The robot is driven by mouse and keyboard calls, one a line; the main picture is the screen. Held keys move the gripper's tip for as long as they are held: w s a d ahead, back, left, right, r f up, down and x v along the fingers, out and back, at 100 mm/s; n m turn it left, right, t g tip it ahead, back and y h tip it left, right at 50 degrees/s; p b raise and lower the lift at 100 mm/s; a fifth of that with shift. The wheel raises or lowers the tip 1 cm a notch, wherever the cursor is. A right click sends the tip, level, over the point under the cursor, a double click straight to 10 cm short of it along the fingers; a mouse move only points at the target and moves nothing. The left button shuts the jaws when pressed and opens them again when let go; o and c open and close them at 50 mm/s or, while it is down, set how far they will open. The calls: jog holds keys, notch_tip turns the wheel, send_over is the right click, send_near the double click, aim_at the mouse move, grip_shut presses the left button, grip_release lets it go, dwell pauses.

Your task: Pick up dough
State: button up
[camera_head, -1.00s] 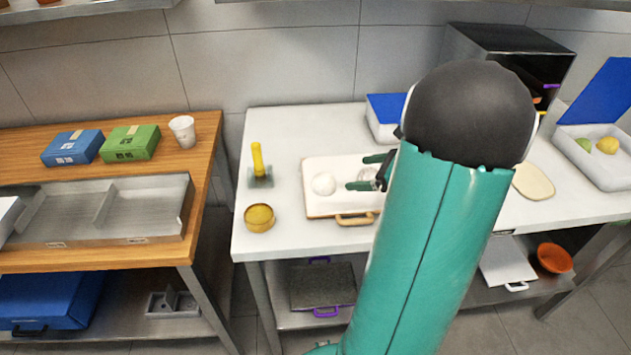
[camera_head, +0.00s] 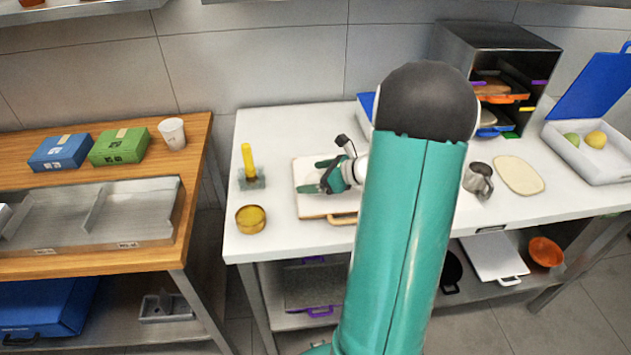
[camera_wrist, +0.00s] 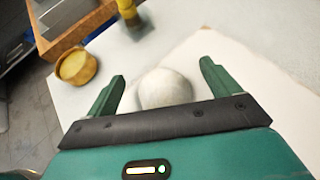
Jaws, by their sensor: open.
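The dough is a pale round ball (camera_wrist: 165,88) on a white board (camera_head: 309,208) with a tan handle. In the wrist view the ball sits between the two green fingers of my gripper (camera_wrist: 162,85), with a gap visible on each side. In the head view my gripper (camera_head: 314,176) is open over the board, its fingers pointing left, and the dough is largely hidden there by the fingers. I cannot tell whether either finger touches the ball.
A yellow-handled tool (camera_head: 249,165) and a round container with yellow contents (camera_head: 250,219) stand left of the board. A metal cup (camera_head: 478,180) and a flat pale oval (camera_head: 518,175) lie to the right. A dark shelved box (camera_head: 500,50) stands behind.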

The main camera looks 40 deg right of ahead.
jog(key=c, duration=0.9)
jog(key=shift+c, duration=0.2)
jog(key=shift+r, duration=0.2)
